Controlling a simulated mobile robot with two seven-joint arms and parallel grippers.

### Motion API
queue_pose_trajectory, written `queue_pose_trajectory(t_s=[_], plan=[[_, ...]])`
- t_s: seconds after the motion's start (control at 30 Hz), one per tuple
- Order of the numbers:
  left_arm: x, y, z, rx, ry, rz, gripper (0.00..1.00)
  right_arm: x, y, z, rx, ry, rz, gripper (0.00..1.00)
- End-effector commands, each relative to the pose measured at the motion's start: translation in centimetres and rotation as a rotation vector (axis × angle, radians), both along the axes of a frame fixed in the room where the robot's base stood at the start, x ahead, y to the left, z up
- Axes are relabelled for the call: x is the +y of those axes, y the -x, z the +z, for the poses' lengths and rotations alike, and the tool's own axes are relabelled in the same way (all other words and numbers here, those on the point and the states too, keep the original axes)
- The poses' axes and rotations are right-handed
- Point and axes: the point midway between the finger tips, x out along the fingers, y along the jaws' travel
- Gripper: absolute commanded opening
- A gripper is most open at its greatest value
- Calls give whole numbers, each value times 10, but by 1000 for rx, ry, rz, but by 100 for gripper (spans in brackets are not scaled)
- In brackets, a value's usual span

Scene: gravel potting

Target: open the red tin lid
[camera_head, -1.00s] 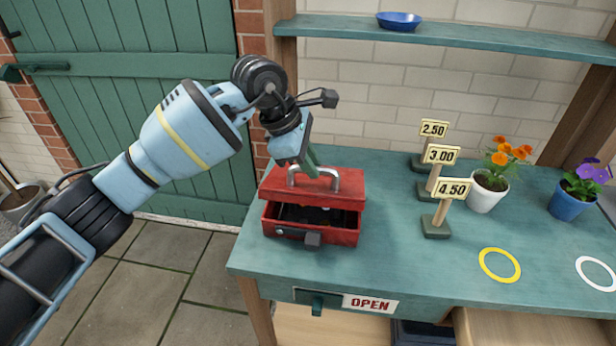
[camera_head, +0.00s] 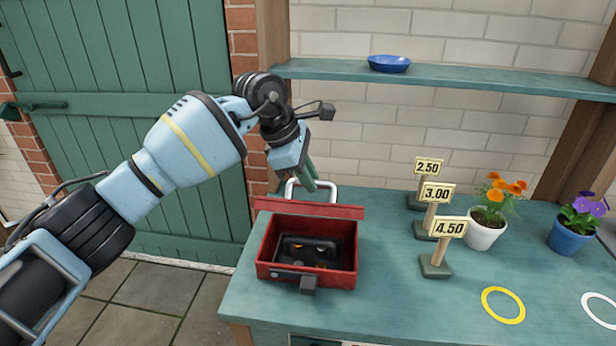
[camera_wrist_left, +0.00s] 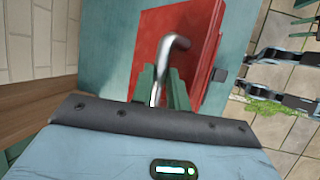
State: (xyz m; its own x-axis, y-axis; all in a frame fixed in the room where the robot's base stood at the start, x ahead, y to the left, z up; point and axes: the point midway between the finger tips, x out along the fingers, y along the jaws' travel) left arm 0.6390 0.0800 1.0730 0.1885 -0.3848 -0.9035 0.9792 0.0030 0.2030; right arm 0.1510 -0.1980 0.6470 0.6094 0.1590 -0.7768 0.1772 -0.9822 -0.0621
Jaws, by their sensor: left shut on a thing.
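The red tin (camera_head: 307,279) stands on the left end of the green bench, with a dark tray and small orange bits visible inside. Its red lid (camera_head: 310,208) is tilted well up at the back, seen nearly edge-on. A silver handle (camera_head: 326,187) is on the lid. My left gripper (camera_head: 310,185) is shut on the handle at its left part. In the left wrist view the handle (camera_wrist_left: 163,60) runs between the green fingers, with the red lid (camera_wrist_left: 185,45) behind it. My right gripper is not in view.
Three price signs (camera_head: 437,193) stand right of the tin. A white pot of orange flowers (camera_head: 484,236) and a blue pot of purple flowers (camera_head: 571,238) are farther right. A yellow ring (camera_head: 503,305) marks the bench (camera_head: 400,300). A blue dish (camera_head: 389,64) sits on the shelf above.

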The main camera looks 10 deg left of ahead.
Motion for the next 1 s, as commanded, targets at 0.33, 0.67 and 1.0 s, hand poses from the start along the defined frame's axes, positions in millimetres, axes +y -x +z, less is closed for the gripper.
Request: queue_pose_trajectory(t_s=[0.33, 0.67, 1.0], plan=[[1, 0, -7, 9, -7, 2, 38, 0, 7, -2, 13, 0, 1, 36], [2, 1, 1, 4, -3, 1, 38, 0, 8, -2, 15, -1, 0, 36], [22, 10, 46, 4, -5, 2, 38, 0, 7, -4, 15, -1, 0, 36]])
